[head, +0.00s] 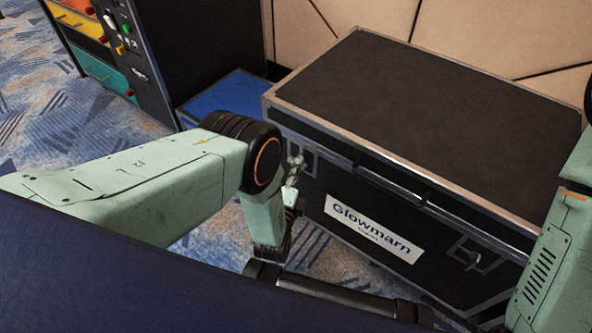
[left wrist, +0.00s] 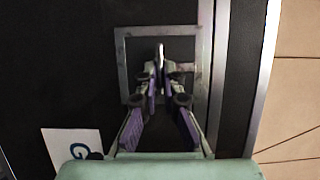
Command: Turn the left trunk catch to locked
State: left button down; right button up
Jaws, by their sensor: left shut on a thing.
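The black trunk (head: 440,120) has metal edges and a white "Glowmarn" label (head: 373,228) on its front. Its left catch (head: 309,158) is at the left of the front face, partly hidden behind my left gripper (head: 294,166). In the left wrist view, the catch's square metal plate (left wrist: 187,42) frames a narrow pale turning piece (left wrist: 160,55). My left gripper's purple-padded fingers (left wrist: 160,78) close in on that piece and are shut on it. The piece looks lined up with the fingers. My right gripper is out of view.
The trunk's right catch (head: 472,255) is free. A blue flat-topped item (head: 232,103) is beside the trunk's left end. A dark cabinet with knobs and coloured drawers (head: 110,70) stands at the back left. A beige panelled wall (head: 480,35) is behind the trunk.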

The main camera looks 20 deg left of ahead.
pick_arm(q)
jog(key=shift+w+d+r, duration=0.2)
jog(key=shift+w+r, duration=0.05)
jog(key=shift+w, duration=0.1)
jog(key=c, duration=1.5)
grip_release()
jog(key=shift+f, duration=0.15)
jog(key=shift+a, duration=0.1)
